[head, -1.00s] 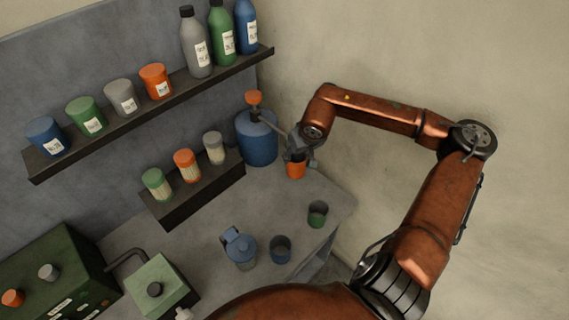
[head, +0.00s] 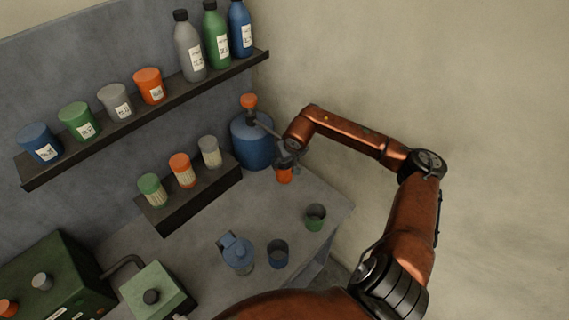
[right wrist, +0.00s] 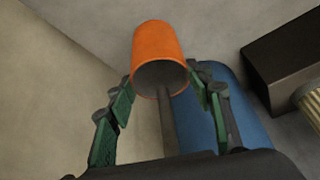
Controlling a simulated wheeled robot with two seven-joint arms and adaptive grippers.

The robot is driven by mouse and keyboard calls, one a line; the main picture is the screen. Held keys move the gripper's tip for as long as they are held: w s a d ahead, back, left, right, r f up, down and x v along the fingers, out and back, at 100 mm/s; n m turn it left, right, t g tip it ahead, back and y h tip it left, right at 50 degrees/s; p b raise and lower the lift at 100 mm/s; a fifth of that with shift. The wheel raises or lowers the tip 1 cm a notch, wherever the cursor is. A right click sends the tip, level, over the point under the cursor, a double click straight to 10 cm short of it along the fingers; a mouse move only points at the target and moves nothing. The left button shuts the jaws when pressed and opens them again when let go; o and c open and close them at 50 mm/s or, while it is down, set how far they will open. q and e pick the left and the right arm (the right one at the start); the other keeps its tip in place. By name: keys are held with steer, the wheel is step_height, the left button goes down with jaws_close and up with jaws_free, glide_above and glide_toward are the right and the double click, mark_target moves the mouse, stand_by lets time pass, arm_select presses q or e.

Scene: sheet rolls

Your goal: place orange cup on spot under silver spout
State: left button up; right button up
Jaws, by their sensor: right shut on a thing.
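The orange cup (head: 284,177) is at the far end of the counter, close to the blue dispenser (head: 252,142). My right gripper (head: 286,164) is shut on the cup; in the right wrist view its fingers (right wrist: 162,78) flank the orange cup (right wrist: 160,42). The silver spout (head: 272,130) reaches from the dispenser toward the gripper. In the right wrist view the spout (right wrist: 167,122) overlaps the cup's open mouth. I cannot tell whether the cup touches the counter. The spot under the spout is hidden. My left gripper is out of view.
A green cup (head: 316,217), a blue cup (head: 278,254) and a blue-lidded jug (head: 238,255) stand nearer on the counter (head: 205,222). A dark rack (head: 196,198) with three jars is left of the dispenser. The wall is close on the right.

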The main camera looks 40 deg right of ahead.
steer(key=shift+w+f, duration=0.4)
steer(key=shift+f, duration=0.25)
steer(key=shift+s+d+r, duration=0.1)
steer(key=shift+f, duration=0.2)
steer(key=o, duration=1.6)
steer(key=shift+o, duration=0.2)
